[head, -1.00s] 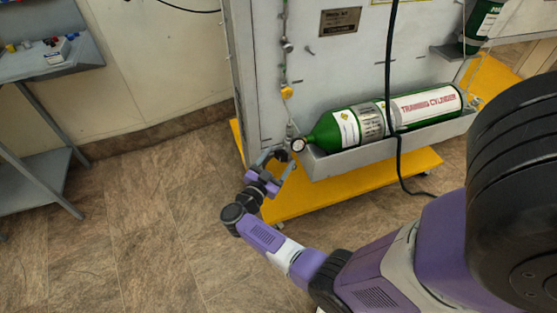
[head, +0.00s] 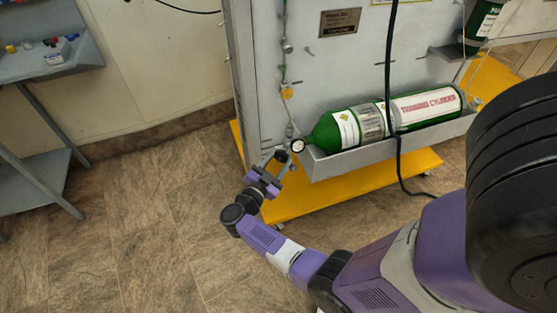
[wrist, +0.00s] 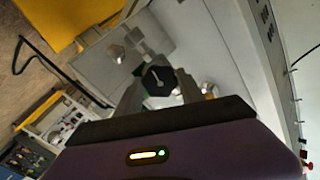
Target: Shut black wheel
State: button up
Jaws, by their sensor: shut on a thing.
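The black wheel (wrist: 160,80) is a dark many-sided knob with a pale line on its face. In the wrist view it sits between the two fingertips of my gripper (wrist: 159,88), which are shut on it from both sides. In the head view the black wheel (head: 281,156) is a small dark spot at my gripper (head: 279,165), left of the round gauge (head: 298,145). The fingers hide the sides of the wheel.
A green training cylinder (head: 385,118) lies in a grey tray (head: 385,152) on the panel. A black hose (head: 388,70) hangs in front of it. The yellow base (head: 350,190) lies below. Open floor (head: 130,230) is at the left, beside a grey side table (head: 50,67).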

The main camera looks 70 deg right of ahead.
jog(key=m, duration=0.4)
jog(key=m+b, duration=0.1)
jog(key=m, duration=0.4)
jog(key=m+b, duration=0.2)
jog(key=m, duration=0.2)
jog(key=shift+f+m, duration=0.1)
jog(key=shift+m, duration=0.2)
jog(key=m+b, duration=0.2)
jog(key=m, duration=0.1)
jog(key=shift+m, duration=0.3)
jog(key=m+b, duration=0.3)
jog(key=m, duration=0.1)
jog(key=shift+f+m, duration=0.1)
jog(key=shift+m, duration=0.2)
jog(key=m+b, duration=0.4)
jog(key=shift+f, duration=0.1)
jog(key=m+b, duration=0.5)
jog(key=b, duration=0.1)
jog(key=shift+m, duration=0.3)
jog(key=shift+r+m+b, duration=0.2)
jog(key=shift+m+b, duration=1.1)
jog(key=shift+b, duration=0.1)
